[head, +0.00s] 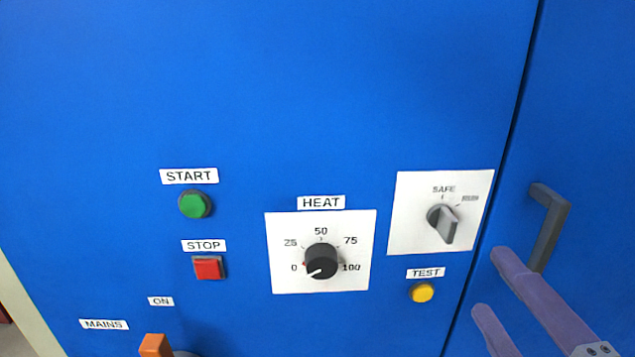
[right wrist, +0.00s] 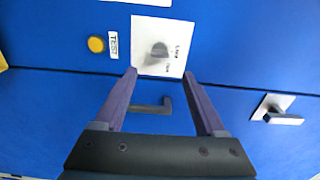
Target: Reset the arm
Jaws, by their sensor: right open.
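My right gripper (head: 487,280) is at the lower right of the head view, with its two purple fingers apart and nothing between them. It also shows in the right wrist view (right wrist: 165,82), open and facing the blue cabinet. A dark grey door handle (head: 549,228) is just above and beside the fingers in the head view. In the right wrist view the handle (right wrist: 153,108) appears between the fingers, and I cannot tell how far in front of them it is. My left gripper is not in view.
The blue panel carries a green START button (head: 195,204), red STOP button (head: 209,267), black HEAT knob (head: 321,261), grey SAFE selector (head: 443,222) and yellow TEST button (head: 422,292). An orange MAINS lever (head: 155,346) is at the bottom.

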